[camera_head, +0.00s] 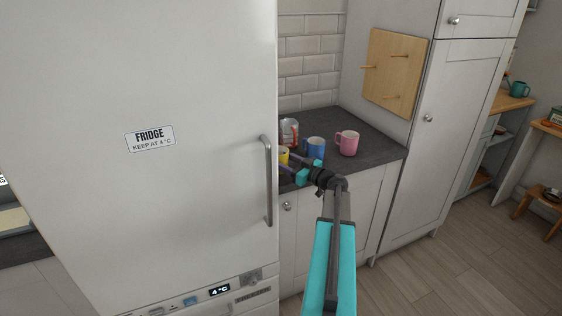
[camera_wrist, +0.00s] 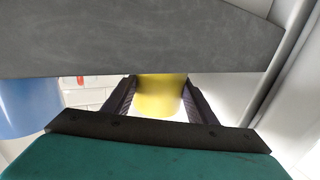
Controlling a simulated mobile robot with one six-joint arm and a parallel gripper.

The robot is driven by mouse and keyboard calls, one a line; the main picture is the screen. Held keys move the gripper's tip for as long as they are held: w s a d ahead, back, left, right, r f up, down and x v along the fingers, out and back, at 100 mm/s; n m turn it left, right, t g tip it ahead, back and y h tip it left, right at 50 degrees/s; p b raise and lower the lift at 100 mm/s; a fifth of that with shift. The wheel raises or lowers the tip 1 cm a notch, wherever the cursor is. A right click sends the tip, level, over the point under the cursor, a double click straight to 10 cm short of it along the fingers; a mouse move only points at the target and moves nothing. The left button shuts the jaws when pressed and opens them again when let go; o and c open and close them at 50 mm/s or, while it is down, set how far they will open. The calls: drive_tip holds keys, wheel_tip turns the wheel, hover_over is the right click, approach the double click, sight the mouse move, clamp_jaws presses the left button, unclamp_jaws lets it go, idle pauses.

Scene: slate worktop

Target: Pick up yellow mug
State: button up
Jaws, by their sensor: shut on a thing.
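The yellow mug (camera_head: 283,154) is at the left end of the slate worktop, partly hidden by the fridge edge in the head view. In the wrist view the yellow mug (camera_wrist: 160,98) sits between the two dark fingers of my gripper (camera_wrist: 160,84). My gripper (camera_head: 285,163) reaches in from the front right and is shut on the mug. The wrist picture looks upside down, and the grey worktop edge (camera_wrist: 140,40) cuts off part of the mug. I cannot tell whether the mug's base touches the worktop.
A blue mug (camera_head: 315,147) stands close to the right of the yellow mug; it also shows in the wrist view (camera_wrist: 25,100). A pink mug (camera_head: 347,143) and a red-and-white container (camera_head: 289,132) stand nearby. The fridge (camera_head: 190,200) with its handle (camera_head: 268,180) is close on the left.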

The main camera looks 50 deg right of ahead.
sight(282, 152)
drive_tip(key=shift+r, duration=0.4)
drive_tip(key=shift+r+b, duration=0.8)
drive_tip(key=shift+r, duration=0.5)
drive_tip(key=s+r+b, duration=0.1)
drive_tip(key=s+b, duration=0.3)
drive_tip(key=s, duration=1.1)
drive_tip(key=shift+s+r, duration=0.3)
drive_tip(key=shift+s, duration=0.1)
drive_tip(key=shift+s, duration=0.1)
idle(0.4)
